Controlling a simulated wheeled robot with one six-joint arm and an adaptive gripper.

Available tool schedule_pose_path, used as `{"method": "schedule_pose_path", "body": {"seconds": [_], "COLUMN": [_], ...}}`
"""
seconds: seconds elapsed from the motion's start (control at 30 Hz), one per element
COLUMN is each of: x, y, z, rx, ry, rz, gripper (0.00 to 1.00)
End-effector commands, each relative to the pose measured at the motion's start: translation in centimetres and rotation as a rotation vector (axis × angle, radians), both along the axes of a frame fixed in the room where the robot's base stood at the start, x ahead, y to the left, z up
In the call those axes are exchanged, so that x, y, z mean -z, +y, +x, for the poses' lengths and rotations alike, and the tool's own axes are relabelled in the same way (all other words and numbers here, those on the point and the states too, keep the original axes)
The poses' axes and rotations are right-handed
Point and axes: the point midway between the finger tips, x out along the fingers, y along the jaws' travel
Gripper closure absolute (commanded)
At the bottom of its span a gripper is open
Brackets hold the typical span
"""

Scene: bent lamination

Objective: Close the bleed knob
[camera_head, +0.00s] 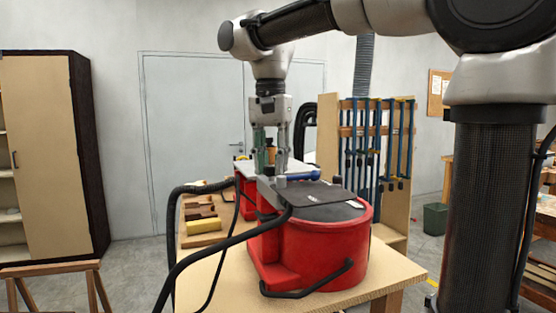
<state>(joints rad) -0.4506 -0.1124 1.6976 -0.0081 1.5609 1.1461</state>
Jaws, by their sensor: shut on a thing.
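My gripper (271,152) points straight down over the top of the red vacuum pump unit (325,250). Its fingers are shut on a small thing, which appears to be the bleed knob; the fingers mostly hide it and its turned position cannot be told. A short grey metal cylinder (281,181) shows on the unit's top just below and in front of the fingers. A flat dark plate (310,194) covers part of the round red body's top.
The red unit stands on a wooden table (385,270). Thick black hoses (195,262) loop at its left. Wooden blocks (203,224) lie behind the hoses. A rack of blue clamps (375,145) stands behind at the right. A tall cabinet (40,150) is far left.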

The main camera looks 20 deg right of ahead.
Motion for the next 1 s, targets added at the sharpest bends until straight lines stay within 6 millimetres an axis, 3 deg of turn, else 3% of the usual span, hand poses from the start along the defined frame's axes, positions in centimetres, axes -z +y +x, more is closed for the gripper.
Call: {"method": "schedule_pose_path", "body": {"seconds": [0.3,0.77,0.8,0.9,1.0], "x": [-0.14,-0.13,-0.13,-0.1,-0.08], "y": [-0.33,-0.34,-0.33,-0.29,-0.21], "z": [0.09,0.08,0.07,0.06,0.05], "rx": [0.097,0.109,0.109,0.108,0.107], "ry": [-0.005,-0.004,-0.004,-0.004,-0.002], "rz": [-0.007,-0.007,-0.007,-0.006,-0.005], "gripper": [0.95,0.95,0.68,0.5,0.49]}}
